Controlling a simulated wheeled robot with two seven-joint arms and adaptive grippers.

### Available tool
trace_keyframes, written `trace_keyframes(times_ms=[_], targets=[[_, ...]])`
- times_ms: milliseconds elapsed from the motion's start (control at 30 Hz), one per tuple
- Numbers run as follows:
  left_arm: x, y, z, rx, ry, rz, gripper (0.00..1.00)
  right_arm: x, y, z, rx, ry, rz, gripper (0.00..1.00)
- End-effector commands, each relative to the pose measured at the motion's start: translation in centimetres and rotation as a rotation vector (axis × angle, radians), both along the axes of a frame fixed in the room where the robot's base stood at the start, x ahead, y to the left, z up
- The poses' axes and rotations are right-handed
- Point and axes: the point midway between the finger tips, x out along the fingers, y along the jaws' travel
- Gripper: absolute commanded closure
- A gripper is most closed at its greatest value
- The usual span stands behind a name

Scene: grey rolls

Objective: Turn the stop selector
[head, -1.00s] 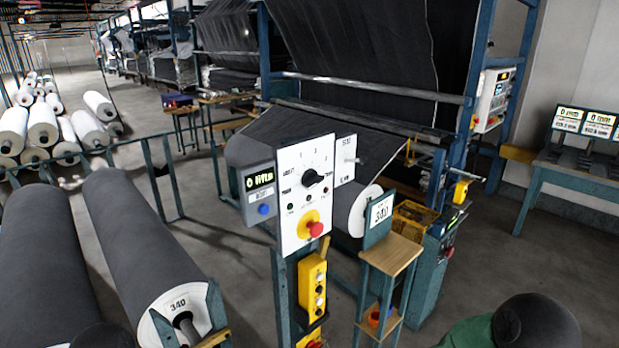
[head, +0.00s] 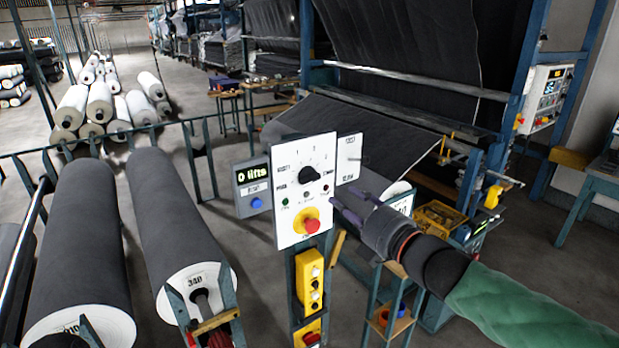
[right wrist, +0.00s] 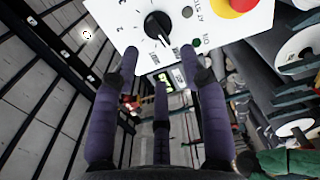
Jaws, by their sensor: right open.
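The stop selector is a black rotary knob (head: 310,175) with a white pointer mark, on an upright white control panel (head: 290,228) on a teal post. In the right wrist view the knob (right wrist: 157,27) is at the top, just beyond the fingertips. My right gripper (head: 346,198) is open and empty, reaching in from the right beside the panel's lower right edge. In the right wrist view its purple fingers (right wrist: 160,62) are spread, with the knob apart from them. My left gripper does not show.
The red mushroom button on yellow (head: 308,224) is below the knob, near my right fingers. A grey display box reading "0 lifts" (head: 253,190) adjoins the panel's left. A yellow button box (head: 310,278) hangs below.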

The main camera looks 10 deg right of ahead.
Motion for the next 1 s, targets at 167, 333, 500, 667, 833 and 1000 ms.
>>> trace_keyframes(times_ms=[167, 333, 500, 667, 833, 1000], targets=[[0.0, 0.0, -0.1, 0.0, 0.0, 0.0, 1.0, 0.0, 0.1, 1.0, -0.032, -0.031, 0.002, 0.56], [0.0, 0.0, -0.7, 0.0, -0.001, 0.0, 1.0, 2.1, 0.9, 0.8, -0.029, -0.026, 0.003, 0.56], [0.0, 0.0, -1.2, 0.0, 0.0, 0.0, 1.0, 5.1, 2.0, 0.8, -0.029, -0.026, 0.003, 0.56], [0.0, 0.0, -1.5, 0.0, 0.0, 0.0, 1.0, 7.5, 2.8, 0.8, -0.028, -0.026, 0.001, 0.56], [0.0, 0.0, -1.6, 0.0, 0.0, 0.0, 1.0, 9.1, 3.3, 0.9, -0.028, -0.026, -0.001, 0.56], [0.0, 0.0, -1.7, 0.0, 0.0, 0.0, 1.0, 9.7, 3.5, 1.0, -0.027, -0.028, -0.002, 0.56]])
